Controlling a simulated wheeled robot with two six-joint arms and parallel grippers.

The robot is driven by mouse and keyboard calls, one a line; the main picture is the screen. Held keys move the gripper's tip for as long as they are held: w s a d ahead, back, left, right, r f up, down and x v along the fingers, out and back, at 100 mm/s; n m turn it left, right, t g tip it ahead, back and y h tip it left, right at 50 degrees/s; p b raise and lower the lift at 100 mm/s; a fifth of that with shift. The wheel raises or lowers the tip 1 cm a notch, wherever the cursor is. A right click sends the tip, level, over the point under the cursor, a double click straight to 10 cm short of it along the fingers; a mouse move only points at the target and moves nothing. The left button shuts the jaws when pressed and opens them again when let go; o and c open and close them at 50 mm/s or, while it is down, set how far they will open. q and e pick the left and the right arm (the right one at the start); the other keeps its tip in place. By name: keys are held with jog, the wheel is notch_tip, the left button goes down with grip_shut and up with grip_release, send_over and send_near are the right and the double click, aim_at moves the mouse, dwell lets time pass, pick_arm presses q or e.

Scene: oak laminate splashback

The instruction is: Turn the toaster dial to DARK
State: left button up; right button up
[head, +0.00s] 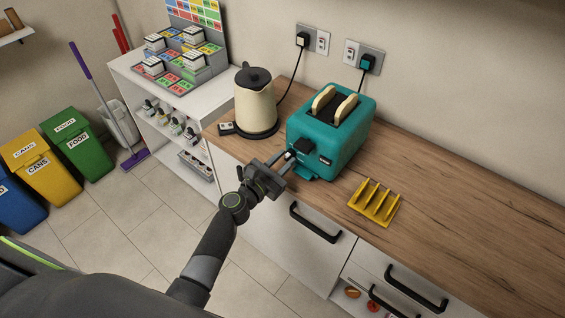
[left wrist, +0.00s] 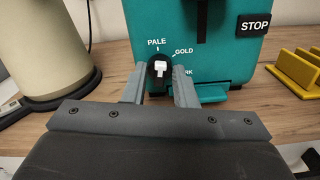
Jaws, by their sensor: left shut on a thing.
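The teal toaster (head: 313,131) stands on the wooden counter with two slices of bread (head: 334,104) in its slots. Its front also shows in the left wrist view (left wrist: 215,50). There the dial (left wrist: 158,72) is black with a white pointer, below the printed words PALE and GOLD; a third word at the right is partly hidden and ends in "RK". The pointer stands roughly upright, near PALE. My left gripper (head: 289,157) is at the toaster front, with its fingers on both sides of the dial (left wrist: 158,82), shut on it. My right gripper is not in view.
A cream kettle (head: 254,106) stands left of the toaster. A yellow rack (head: 375,203) lies to its right near the counter edge. A black STOP button (left wrist: 254,24) is on the toaster front. The counter (head: 465,200) is clear further right.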

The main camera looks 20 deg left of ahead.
pick_arm(q)
jog(key=m+b, duration=0.1)
jog(key=m, duration=0.2)
jog(key=m+b, duration=0.2)
jog(key=m, duration=0.1)
jog(key=shift+d+f, duration=0.1)
jog(key=shift+f, duration=0.1)
jog(key=m+b, duration=0.3)
jog(key=m, duration=0.3)
jog(key=shift+s+f+m+b, duration=0.1)
jog(key=shift+m+b, duration=0.3)
jog(key=m+b, duration=0.3)
jog(key=m, duration=0.2)
jog(key=shift+f, duration=0.1)
jog(key=shift+m+b, duration=1)
jog(key=shift+m, duration=1.1)
jog(key=o, duration=0.7)
jog(key=b+v, duration=0.2)
jog(key=v, duration=1.5)
jog(key=shift+s, duration=0.2)
